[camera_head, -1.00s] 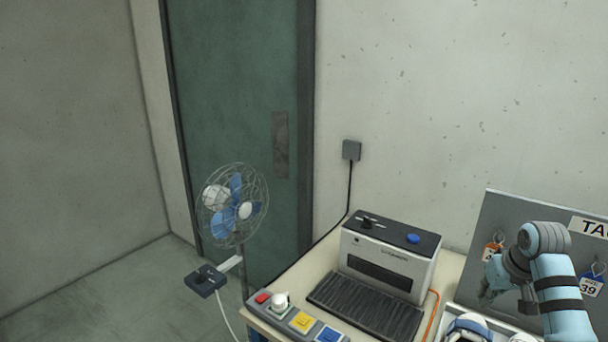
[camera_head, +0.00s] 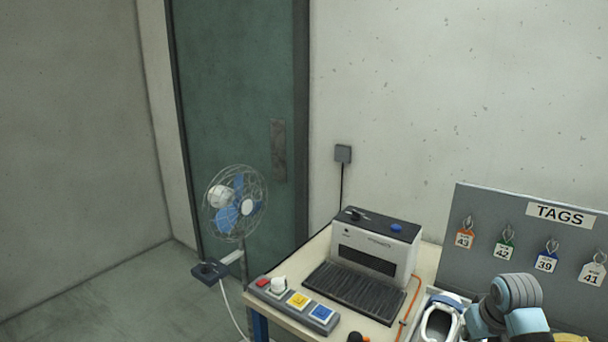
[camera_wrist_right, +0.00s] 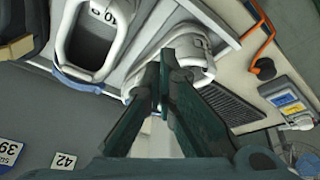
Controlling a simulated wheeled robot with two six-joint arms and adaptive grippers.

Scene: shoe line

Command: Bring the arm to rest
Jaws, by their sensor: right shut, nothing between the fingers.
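My right arm shows at the lower right of the head view; its gripper is out of sight there. In the right wrist view my right gripper (camera_wrist_right: 163,98) has its dark green fingers together with nothing between them. Beyond the fingertips is a white shoe-like item (camera_wrist_right: 190,45), partly covered by them. A white shoe (camera_wrist_right: 118,42) with a dark opening is beside it, and a white shoe (camera_head: 440,323) shows in the head view left of my arm. My left arm is not in view.
A grey TAGS board (camera_head: 478,205) with several hanging size tags stands behind my arm. A white machine (camera_head: 378,248) with a dark belt sits on the table, with a button panel (camera_head: 298,305) at front. A fan (camera_head: 236,204) stands at the left. An orange cable (camera_head: 411,300) runs beside the machine.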

